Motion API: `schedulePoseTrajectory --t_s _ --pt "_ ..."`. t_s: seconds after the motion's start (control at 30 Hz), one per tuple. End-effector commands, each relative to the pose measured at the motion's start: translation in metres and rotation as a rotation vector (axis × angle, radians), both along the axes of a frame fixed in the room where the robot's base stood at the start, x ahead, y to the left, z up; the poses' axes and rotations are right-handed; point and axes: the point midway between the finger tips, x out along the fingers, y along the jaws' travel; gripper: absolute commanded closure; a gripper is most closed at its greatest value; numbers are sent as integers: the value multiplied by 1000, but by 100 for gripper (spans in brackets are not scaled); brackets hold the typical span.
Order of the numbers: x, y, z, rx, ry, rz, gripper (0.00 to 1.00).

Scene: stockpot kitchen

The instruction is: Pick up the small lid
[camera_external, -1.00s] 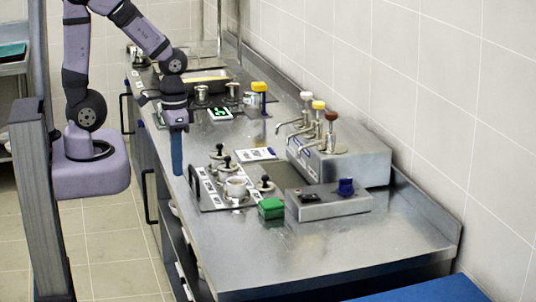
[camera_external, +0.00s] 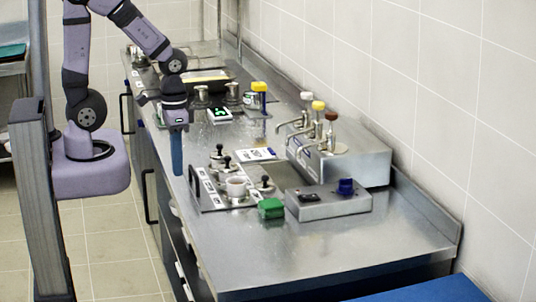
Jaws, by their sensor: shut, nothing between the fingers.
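Several steel lids with black knobs sit in a metal holder (camera_external: 213,197) at the counter's front left edge. One is at the back (camera_external: 219,149), one just in front of it (camera_external: 227,163) and one at the right (camera_external: 265,183). I cannot tell which is the small lid. A white cup (camera_external: 236,187) stands open among them. My gripper (camera_external: 177,172) points straight down with its long blue fingers together and empty. It appears left of the lids, near the counter's left edge, and apart from them.
A steel dispenser block (camera_external: 352,160) with several pump taps stands to the right, by the wall. A grey control box (camera_external: 328,203) and a green sponge (camera_external: 271,208) lie in front. A digital scale (camera_external: 219,116) and metal pots stand behind. The front counter is clear.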

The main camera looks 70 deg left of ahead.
Motion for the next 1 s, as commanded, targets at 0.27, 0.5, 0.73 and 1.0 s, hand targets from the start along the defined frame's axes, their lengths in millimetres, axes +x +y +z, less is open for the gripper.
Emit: schedulePoseTrajectory --t_s 0.27,0.5,0.73,1.0 --pt "0 0 0 0 0 0 88" --pt "0 0 0 0 0 0 39" --pt "0 0 0 0 0 0 39" --pt "40 12 -7 -6 -30 28 39"
